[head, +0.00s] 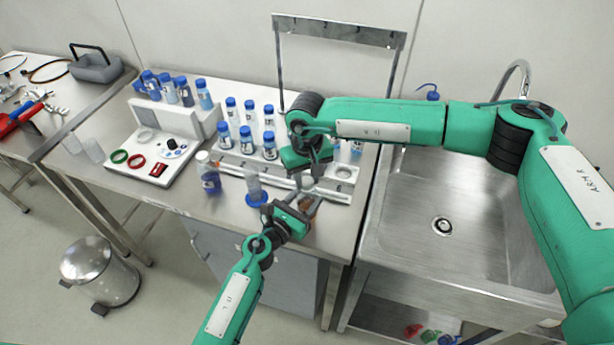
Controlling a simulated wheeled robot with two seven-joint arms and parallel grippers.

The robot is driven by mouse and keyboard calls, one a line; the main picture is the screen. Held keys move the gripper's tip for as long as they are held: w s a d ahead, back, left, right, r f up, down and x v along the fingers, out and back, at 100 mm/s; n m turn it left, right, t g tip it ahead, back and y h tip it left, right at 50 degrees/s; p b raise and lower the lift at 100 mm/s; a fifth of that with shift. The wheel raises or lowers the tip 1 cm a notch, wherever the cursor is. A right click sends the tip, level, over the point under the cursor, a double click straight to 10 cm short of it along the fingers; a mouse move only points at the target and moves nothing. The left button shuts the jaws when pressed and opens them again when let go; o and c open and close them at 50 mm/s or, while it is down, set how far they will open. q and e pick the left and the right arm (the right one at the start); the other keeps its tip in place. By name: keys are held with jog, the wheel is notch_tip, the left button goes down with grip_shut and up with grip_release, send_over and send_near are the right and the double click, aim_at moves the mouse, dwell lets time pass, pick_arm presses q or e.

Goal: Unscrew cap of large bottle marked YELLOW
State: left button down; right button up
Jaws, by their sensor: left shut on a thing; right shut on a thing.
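A bottle with orange-brown contents (313,209) is at the front right of the steel bench, mostly hidden by my grippers. Its marking cannot be read. My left gripper (300,208) comes in from the front left, low at the bottle, and is shut on its body. My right gripper (306,180) points down from above and is shut at the bottle's top; the cap is hidden between its fingers. Another bottle with blue liquid and a pale cap (208,174) stands to the left.
A clear cylinder with a blue base (254,187) stands close left of my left gripper. Several blue-capped bottles (246,138) stand behind, by a white rack (238,163). A control panel (158,156) is left; a steel sink (450,215) is right.

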aim_at(307, 181)
jog(key=n, duration=0.5)
jog(key=shift+r, duration=0.2)
dwell(0.5)
jog(key=shift+r, duration=0.9)
jog(key=shift+r, duration=0.15)
jog(key=shift+r, duration=1.9)
pick_arm(q)
jog(key=c, duration=0.6)
grip_release()
